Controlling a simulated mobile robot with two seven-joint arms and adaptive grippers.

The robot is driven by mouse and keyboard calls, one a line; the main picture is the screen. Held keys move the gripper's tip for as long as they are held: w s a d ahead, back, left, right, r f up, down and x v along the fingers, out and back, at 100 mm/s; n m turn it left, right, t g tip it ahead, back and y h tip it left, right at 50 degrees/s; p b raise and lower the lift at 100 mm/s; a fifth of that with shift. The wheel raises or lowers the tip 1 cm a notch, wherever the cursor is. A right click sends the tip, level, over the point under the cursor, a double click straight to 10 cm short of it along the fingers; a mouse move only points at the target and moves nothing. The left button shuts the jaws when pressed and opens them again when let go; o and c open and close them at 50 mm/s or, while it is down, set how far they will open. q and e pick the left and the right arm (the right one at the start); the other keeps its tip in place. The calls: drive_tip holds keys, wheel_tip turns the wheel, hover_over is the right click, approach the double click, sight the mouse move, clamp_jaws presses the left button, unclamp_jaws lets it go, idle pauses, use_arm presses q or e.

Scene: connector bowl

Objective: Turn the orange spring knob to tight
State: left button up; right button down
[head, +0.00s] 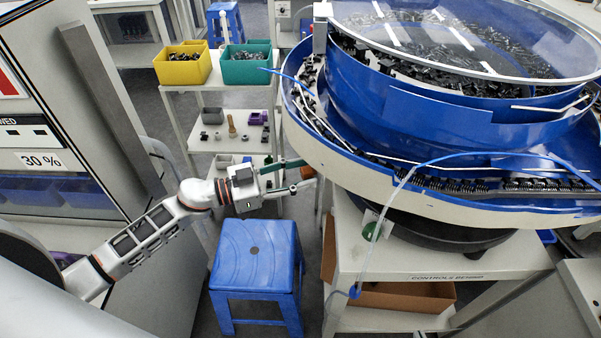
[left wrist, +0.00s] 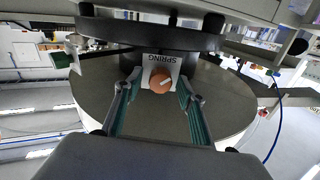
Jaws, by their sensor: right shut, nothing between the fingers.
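The orange spring knob (left wrist: 161,80) faces the left wrist camera, in front of a pale plate lettered SPRING, which reads upside down. A short white mark shows on the knob's face. My left gripper (left wrist: 158,88) is open, with one green finger on each side of the knob; I cannot tell whether they touch it. In the head view my left gripper (head: 302,175) reaches under the rim of the large blue bowl feeder (head: 430,120), fingers apart. A small orange-brown patch between the fingertips there looks like the knob. My right gripper is not in view.
A blue stool (head: 255,254) stands below my left gripper. The feeder's pale stand (head: 440,262) is to the right, with a blue cable (head: 385,218) hanging in front. A shelf cart (head: 203,101) with yellow and green bins stands behind. A grey cabinet is at left.

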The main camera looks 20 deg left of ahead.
use_arm(q)
drive_tip(key=c, duration=1.1)
use_arm(e)
drive_tip(key=shift+w+r, duration=0.25)
drive_tip(key=shift+r, duration=0.05)
